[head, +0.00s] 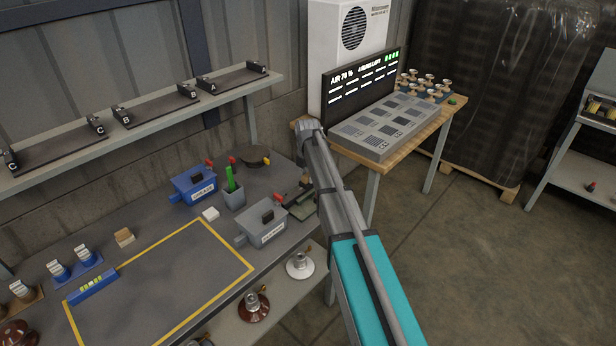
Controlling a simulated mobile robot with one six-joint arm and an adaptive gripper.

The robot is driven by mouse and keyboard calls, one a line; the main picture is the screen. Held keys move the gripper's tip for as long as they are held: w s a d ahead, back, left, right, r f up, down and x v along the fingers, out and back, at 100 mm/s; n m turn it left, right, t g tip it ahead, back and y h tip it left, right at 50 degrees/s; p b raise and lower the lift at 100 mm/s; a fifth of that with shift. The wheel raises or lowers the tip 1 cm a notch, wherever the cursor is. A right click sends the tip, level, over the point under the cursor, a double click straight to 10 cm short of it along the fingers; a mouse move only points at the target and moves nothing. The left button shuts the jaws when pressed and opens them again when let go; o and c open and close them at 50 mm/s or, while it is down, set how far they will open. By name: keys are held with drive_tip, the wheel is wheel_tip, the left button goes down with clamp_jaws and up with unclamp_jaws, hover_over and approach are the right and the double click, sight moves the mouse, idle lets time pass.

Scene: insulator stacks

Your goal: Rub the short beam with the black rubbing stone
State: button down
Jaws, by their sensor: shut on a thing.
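My arm rises from the bottom right to a grey joint above the right end of the workbench. My gripper cannot be made out; my own arm links cover that spot, so anything it holds is hidden too. A small dark and grey-green assembly (299,205) shows at the bench's right end, partly behind my arm; I cannot tell its parts. I cannot single out the black rubbing stone or the short beam with certainty.
The workbench (165,265) has a yellow-outlined area, a blue box (194,185), a grey box (262,228) and a cup with a green item (233,192). Labelled black racks (156,107) stand on a shelf above. A screen and panel (381,127) stand behind my arm.

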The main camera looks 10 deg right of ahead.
drive_tip(key=shift+s+a, duration=0.1)
drive_tip(key=shift+s, duration=0.05)
drive_tip(key=shift+s+a+r, duration=0.1)
drive_tip(key=shift+s+a, duration=0.45)
drive_tip(key=shift+a, duration=0.25)
drive_tip(key=shift+s+a, duration=0.5)
drive_tip(key=shift+a, duration=0.25)
drive_tip(key=shift+r+p, duration=3)
drive_tip(key=shift+p, duration=0.15)
drive_tip(key=shift+r+p, duration=1.5)
drive_tip(key=shift+r, duration=0.05)
drive_tip(key=shift+f, duration=0.1)
